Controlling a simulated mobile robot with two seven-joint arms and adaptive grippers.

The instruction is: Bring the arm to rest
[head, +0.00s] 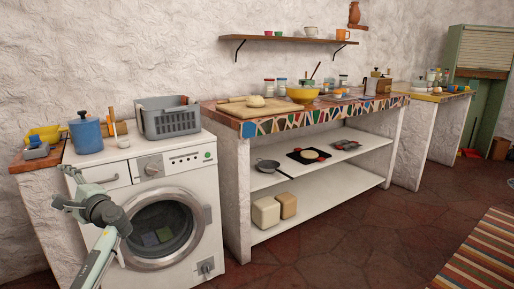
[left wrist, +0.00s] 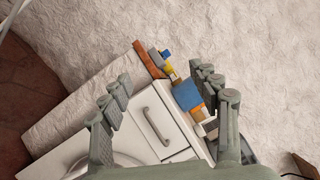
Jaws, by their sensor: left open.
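My left gripper (head: 72,192) is in front of the upper left of the white washing machine (head: 204,190), near its drawer. In the left wrist view its two fingers (left wrist: 165,90) are spread wide with nothing held between them. The washing machine's drawer handle (left wrist: 155,125) shows between the fingers in that view. I cannot tell from these views whether the gripper touches the machine. My left arm (head: 95,262) comes up from the bottom left of the head view. My right gripper is not in view.
A blue pot (head: 86,135) and a grey basket (head: 170,119) stand on the washing machine. A yellow bowl (head: 302,95) and a board with dough (head: 258,106) are on the mosaic counter (head: 310,119). The tiled floor (head: 370,240) in front is clear; a striped rug (head: 485,255) lies at right.

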